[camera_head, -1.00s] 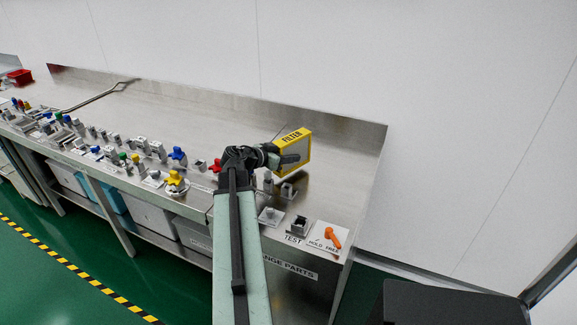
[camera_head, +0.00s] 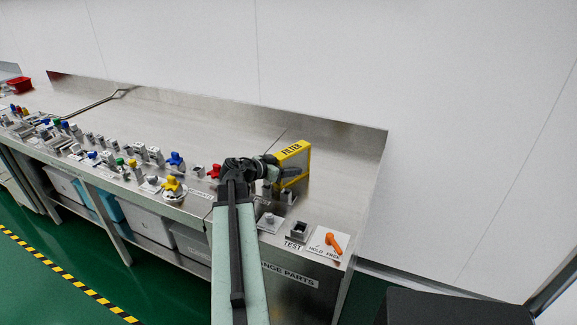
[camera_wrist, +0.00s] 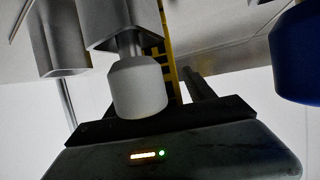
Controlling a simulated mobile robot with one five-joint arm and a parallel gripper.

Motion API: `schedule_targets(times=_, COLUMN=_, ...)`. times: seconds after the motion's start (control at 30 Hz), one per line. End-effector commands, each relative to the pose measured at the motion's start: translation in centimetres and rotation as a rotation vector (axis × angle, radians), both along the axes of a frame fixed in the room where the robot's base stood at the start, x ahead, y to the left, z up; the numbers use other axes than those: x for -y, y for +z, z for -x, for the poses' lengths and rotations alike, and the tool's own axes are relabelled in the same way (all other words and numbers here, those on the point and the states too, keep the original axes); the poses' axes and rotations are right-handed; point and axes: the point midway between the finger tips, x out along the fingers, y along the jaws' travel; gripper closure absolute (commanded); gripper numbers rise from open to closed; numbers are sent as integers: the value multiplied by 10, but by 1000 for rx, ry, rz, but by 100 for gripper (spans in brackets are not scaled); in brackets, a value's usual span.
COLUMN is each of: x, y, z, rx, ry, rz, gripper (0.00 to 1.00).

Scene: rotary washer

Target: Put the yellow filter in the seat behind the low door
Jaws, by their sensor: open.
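The yellow filter (camera_head: 291,153), a framed block with black lettering on its top edge, stands at the right part of the steel bench. My gripper (camera_head: 288,172) is open right at the filter, in front of its near face. A finger overlaps the filter in the picture; I cannot tell whether they touch. In the wrist view, a narrow yellow strip with black marks (camera_wrist: 169,50) shows behind grey metal parts. The low door and its seat do not show in these views.
Several knobs and metal fittings line the bench front, including a red knob (camera_head: 214,171) and a yellow one (camera_head: 171,185). An orange lever (camera_head: 333,242) sits on a HOLD/FREE plate at the right corner. The rear bench surface (camera_head: 215,125) is mostly clear.

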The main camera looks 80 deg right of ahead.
Motion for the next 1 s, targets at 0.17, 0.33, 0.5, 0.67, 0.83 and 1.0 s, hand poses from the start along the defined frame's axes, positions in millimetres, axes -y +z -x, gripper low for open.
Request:
schedule_targets(times=0.17, x=-32, y=20, z=-20, rx=-1, ry=5, rz=1, gripper=37)
schedule_targets(times=0.33, x=-64, y=36, z=-42, rx=0, ry=5, rz=0, gripper=37)
schedule_targets(times=0.5, x=-85, y=45, z=-57, rx=-1, ry=4, rz=0, gripper=37)
schedule_targets(times=0.67, x=-91, y=46, z=-62, rx=1, ry=2, rz=0, gripper=37)
schedule_targets(times=0.83, x=-75, y=64, z=-54, rx=0, ry=-1, rz=0, gripper=34)
schedule_targets(times=1.0, x=-39, y=90, z=-32, rx=0, ry=0, rz=0, gripper=34)
